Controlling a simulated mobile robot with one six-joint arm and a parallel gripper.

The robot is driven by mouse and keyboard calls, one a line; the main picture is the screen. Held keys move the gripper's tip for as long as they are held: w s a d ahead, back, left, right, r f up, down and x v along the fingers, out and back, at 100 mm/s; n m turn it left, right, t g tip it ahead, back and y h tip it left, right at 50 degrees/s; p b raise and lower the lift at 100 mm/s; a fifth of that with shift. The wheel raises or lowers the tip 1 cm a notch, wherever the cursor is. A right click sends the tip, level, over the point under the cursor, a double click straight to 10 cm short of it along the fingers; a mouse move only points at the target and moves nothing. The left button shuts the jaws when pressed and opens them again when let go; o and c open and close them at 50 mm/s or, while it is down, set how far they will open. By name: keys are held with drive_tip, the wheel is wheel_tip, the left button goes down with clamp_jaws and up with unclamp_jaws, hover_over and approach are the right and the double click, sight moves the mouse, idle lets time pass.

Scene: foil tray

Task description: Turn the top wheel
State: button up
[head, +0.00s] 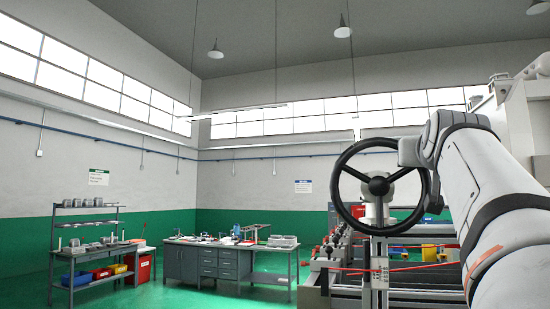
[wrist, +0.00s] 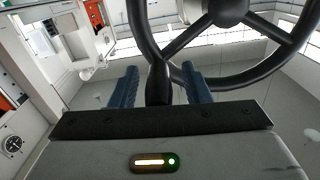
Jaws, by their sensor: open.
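The top wheel is a black three-spoke handwheel (head: 343,187) on a pale upright stem, right of centre in the head view. In the wrist view the wheel (wrist: 232,10) fills the upper middle and right, with its hub near the top edge. My gripper (wrist: 158,88) shows two blue fingers standing apart. A black part of the wheel, its rim or handle, lies between them, and I cannot tell whether either finger touches it. In the head view the fingers are hidden behind my own arm at the wheel's right side.
A machine frame with rails (head: 410,292) stands below the wheel. A grey workbench (head: 205,262) with tools is at centre left, and a shelved bench (head: 95,250) with coloured bins is further left. Green floor is free between them. A round gauge (wrist: 13,145) shows in the wrist view.

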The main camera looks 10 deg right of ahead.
drive_tip(key=shift+w+d, duration=0.3)
drive_tip(key=shift+w, duration=0.2)
clamp_jaws()
drive_tip(key=shift+s, duration=0.1)
